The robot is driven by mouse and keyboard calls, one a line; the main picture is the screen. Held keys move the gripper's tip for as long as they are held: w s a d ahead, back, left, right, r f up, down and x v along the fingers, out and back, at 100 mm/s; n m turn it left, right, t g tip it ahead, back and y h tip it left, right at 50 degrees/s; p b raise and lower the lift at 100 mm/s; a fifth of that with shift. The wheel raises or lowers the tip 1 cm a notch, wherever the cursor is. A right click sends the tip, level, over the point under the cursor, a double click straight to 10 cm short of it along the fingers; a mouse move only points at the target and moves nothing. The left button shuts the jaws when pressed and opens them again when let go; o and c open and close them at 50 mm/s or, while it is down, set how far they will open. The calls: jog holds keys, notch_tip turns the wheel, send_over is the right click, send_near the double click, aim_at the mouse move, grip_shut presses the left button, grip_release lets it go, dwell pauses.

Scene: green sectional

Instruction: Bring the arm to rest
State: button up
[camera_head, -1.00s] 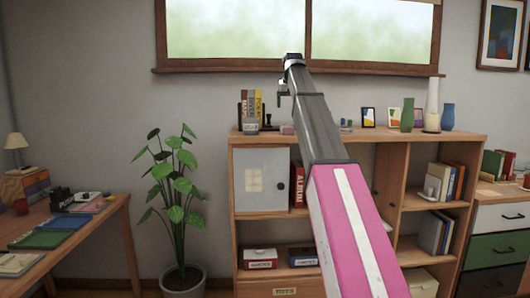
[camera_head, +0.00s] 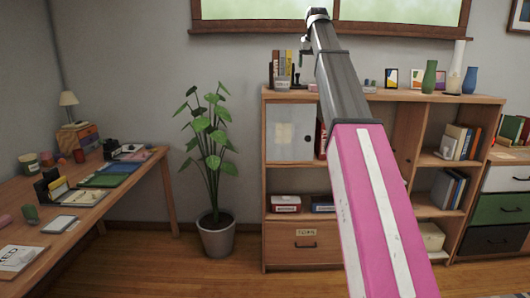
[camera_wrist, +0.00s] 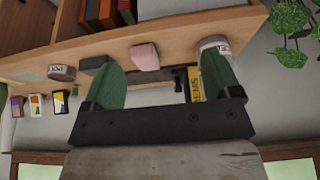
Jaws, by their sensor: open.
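My arm (camera_head: 375,190), with pink and white lower links and a dark grey forearm, stretches up and forward across the head view. My gripper (camera_head: 303,58) is small and partly hidden at the arm's far end, in front of the wall above the shelf unit. In the wrist view, which looks upside down, my gripper (camera_wrist: 163,85) shows two green fingers spread apart with nothing held between them. Beyond them is the shelf unit's top, with a pink block (camera_wrist: 145,57) and a yellow book (camera_wrist: 196,84). I see no contact with these.
A wooden shelf unit (camera_head: 395,97) stands against the wall, with vases and small cards on top. A potted plant (camera_head: 215,235) is left of it. A cluttered desk (camera_head: 145,190) is at far left, a drawer cabinet (camera_head: 500,205) at right. Floor (camera_head: 190,275) between is clear.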

jog(key=s+f+g, duration=0.1)
jog(key=s+f, duration=0.2)
jog(key=f, duration=1.1)
jog(key=s+f, duration=0.2)
jog(key=f, duration=1.3)
jog(key=s+f+g, duration=0.1)
jog(key=s+f, duration=0.2)
jog(key=f, duration=1.1)
jog(key=s+f+g, duration=0.2)
jog(key=s+f, duration=2.2)
jog(key=f, duration=0.5)
jog(key=shift+s+g, duration=0.25)
jog(key=shift+g, duration=0.05)
